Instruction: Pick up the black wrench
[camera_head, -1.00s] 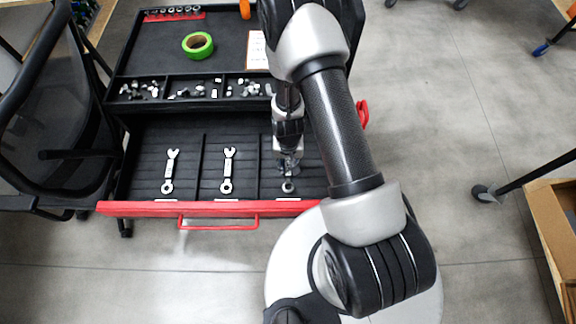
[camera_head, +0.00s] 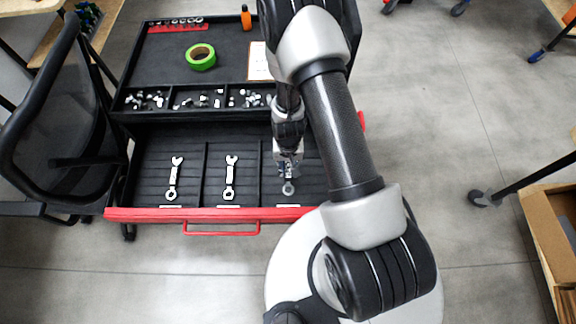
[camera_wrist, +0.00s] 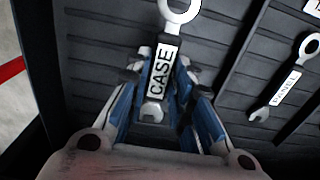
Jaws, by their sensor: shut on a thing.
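I cannot tell how far the wrench is above the drawer floor.
Two other wrenches lie in the left (camera_head: 173,178) and middle (camera_head: 230,178) compartments. The drawer's red front (camera_head: 190,214) and dividers stand around them. Above are bins of small parts, a green tape roll (camera_head: 201,57) and an orange bottle (camera_head: 246,17). A chair (camera_head: 60,130) stands at left.

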